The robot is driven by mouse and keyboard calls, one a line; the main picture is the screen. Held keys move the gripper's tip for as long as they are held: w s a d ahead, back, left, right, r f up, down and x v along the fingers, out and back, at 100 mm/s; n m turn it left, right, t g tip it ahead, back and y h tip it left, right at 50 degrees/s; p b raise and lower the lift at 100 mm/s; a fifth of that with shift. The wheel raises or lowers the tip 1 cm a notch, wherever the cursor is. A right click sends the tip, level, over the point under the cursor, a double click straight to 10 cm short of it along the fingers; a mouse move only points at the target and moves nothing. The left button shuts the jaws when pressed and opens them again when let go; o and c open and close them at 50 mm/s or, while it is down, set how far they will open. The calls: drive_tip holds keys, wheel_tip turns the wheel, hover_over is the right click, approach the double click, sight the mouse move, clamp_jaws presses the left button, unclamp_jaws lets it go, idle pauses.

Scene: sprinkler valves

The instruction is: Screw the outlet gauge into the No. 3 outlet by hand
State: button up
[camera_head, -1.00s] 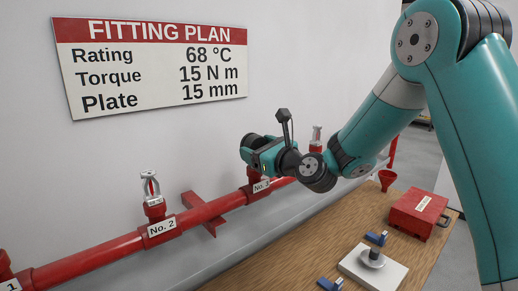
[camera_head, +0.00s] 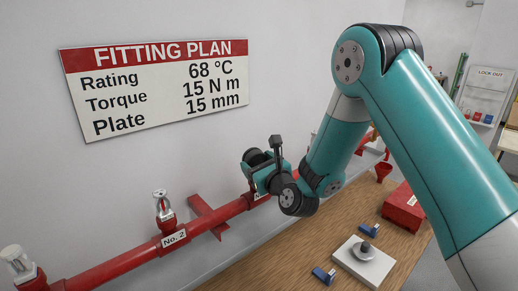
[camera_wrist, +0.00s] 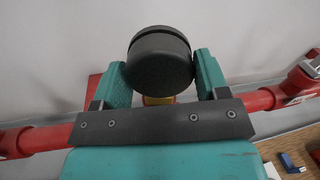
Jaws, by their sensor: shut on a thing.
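My gripper (camera_head: 262,172) is over the red pipe at the No. 3 outlet, whose label is mostly hidden by my arm. In the wrist view my gripper (camera_wrist: 163,78) has its two teal fingers on either side of the outlet gauge (camera_wrist: 158,58), a black round body, and is shut on it. The gauge also shows as a dark round shape in the head view (camera_head: 257,157). A small yellowish part (camera_wrist: 159,101) shows just under the gauge. Whether the gauge's thread is seated in the outlet is hidden.
The red pipe (camera_head: 110,265) runs along the wall, with a sprinkler head (camera_head: 162,203) at No. 2 and another at far left.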

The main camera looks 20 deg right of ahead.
drive_tip(key=o, duration=1.1)
drive_tip(key=shift+r, duration=0.1)
drive_tip(key=shift+o, duration=0.2)
drive_tip(key=s+d+b, duration=0.1)
drive_tip(key=s+b, duration=0.5)
drive_tip(key=b, duration=0.1)
drive_tip(key=shift+d, duration=0.1)
